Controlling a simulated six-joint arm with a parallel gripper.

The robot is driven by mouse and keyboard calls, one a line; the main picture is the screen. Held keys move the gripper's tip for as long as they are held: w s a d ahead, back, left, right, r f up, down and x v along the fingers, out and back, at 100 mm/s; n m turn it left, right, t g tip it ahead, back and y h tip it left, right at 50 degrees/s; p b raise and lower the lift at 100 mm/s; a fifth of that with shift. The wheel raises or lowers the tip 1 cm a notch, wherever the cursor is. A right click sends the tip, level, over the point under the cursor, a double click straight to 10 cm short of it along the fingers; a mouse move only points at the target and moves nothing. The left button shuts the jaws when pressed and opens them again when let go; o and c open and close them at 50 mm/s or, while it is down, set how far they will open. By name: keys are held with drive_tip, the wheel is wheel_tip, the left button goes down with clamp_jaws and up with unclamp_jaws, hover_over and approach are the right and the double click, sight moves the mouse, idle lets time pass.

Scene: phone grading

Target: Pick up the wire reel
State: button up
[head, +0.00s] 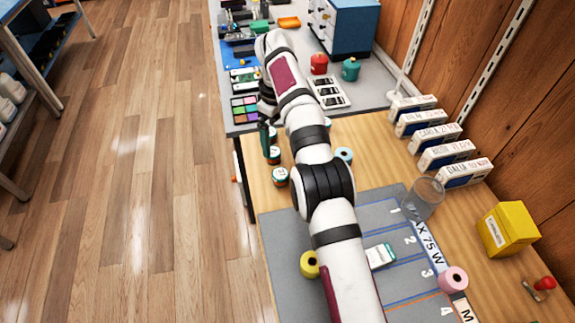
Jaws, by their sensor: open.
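No single wire reel can be picked out for certain. A yellow spool-like ring (310,264) lies at the left of the grey mat, a pink one (453,279) at its right, and a light blue one (343,155) lies behind my arm's elbow, partly hidden. My gripper (265,136) points down at the left edge of the wooden table, beside these pieces. It is open; its fingertips are small and dark, and no held object shows.
A grey marked mat (285,235) carries a small white-green box (380,255) and a clear cup (424,198). Several labelled boxes (441,154) line the right side, with a yellow box (507,229) nearer. A blue cabinet (350,27) and red and teal jars stand at the back.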

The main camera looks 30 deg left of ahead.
sight(280, 174)
wheel_tip(280, 174, down, 15)
drive_tip(key=shift+d+r, duration=0.1)
drive_tip(key=c, duration=1.4)
drive_tip(key=shift+c, duration=0.2)
